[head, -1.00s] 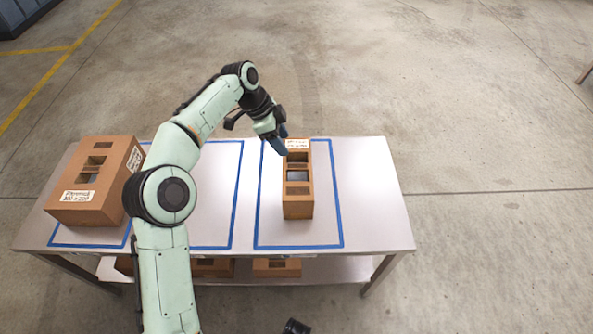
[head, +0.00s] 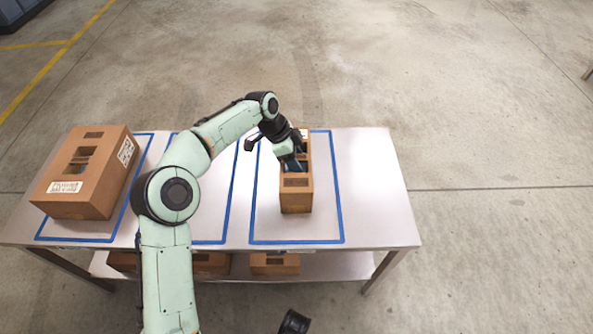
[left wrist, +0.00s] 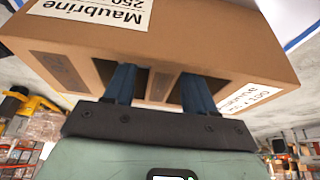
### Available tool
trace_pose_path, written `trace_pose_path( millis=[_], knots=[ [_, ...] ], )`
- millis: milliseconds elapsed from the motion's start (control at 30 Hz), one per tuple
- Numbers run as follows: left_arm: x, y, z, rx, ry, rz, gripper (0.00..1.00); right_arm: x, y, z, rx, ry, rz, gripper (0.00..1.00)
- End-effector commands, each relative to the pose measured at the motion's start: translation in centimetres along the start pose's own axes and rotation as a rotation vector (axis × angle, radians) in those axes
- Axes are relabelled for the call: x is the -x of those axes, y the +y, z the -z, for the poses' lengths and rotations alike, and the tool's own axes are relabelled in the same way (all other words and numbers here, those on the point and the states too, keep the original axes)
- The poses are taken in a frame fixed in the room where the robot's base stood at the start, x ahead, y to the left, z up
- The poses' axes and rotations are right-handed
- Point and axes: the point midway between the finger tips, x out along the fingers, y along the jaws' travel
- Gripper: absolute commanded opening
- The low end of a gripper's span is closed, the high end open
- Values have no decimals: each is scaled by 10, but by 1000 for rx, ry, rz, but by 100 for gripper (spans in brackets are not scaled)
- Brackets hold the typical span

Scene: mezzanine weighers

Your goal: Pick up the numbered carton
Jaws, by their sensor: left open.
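The smaller brown carton (head: 295,201) stands on the right part of the table, inside a blue taped outline. It has openings in its top and white labels; in the left wrist view the carton (left wrist: 215,35) shows a label reading "Maubrine 250". My left gripper (head: 295,165) is over its top from the left, hiding part of the openings. In the left wrist view the blue fingers of the gripper (left wrist: 158,80) are apart and their tips reach the openings. How deep they sit, I cannot tell.
A larger brown carton (head: 92,185) with labels and top openings stands at the table's left. More cartons (head: 275,264) lie on the lower shelf. The table (head: 372,190) is bare right of the smaller carton. Concrete floor lies around.

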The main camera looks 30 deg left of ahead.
Motion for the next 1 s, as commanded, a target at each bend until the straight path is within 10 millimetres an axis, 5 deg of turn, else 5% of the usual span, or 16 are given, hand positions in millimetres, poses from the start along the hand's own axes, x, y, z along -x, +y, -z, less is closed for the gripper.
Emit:
trace_pose_path(
  millis=[167,333,1000],
  knots=[
    [1,0,1,-1,0,1,55,1,0,0,-1,1,-1,59],
    [1,0,1,0,0,1,0,1,0,0,0,0,-1,59],
    [1,0,0,0,0,1,0,1,0,0,0,-1,0,59]
  ],
)
